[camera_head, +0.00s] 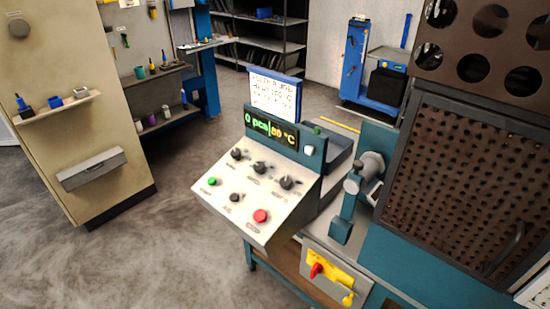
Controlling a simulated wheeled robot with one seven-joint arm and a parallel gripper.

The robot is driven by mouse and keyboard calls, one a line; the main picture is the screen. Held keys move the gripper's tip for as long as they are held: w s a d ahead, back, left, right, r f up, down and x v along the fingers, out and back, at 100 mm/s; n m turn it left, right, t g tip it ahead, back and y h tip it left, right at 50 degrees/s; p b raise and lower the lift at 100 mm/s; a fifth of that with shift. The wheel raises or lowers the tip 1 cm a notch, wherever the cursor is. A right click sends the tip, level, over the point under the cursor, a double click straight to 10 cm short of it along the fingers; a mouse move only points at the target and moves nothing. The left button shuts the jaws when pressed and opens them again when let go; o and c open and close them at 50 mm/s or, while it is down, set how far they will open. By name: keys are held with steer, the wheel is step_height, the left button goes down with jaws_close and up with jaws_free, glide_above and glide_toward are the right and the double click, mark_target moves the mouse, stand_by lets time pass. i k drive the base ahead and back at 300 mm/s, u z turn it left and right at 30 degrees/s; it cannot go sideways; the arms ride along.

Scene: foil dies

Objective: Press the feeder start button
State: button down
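A sloped pale control panel (225,209) stands on the teal machine in the middle of the head view. A small green button (212,181) sits at its left edge, with a small label below it that is too blurred to read. A dark button (234,198) and a larger red button (260,216) lie to its right in the same row. Several black knobs (260,168) form the row above. The display (271,131) above them reads "0 pcs" and "80 °C". My gripper is not in view.
A white job card (274,95) stands above the display. A yellow plate with a red switch (317,270) is low on the machine front. A perforated guard (465,180) fills the right side. A beige cabinet (70,120) stands at left, with clear floor (150,250) before the panel.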

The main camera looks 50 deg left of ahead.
mark_target(211, 181)
steer(key=u, duration=2.1)
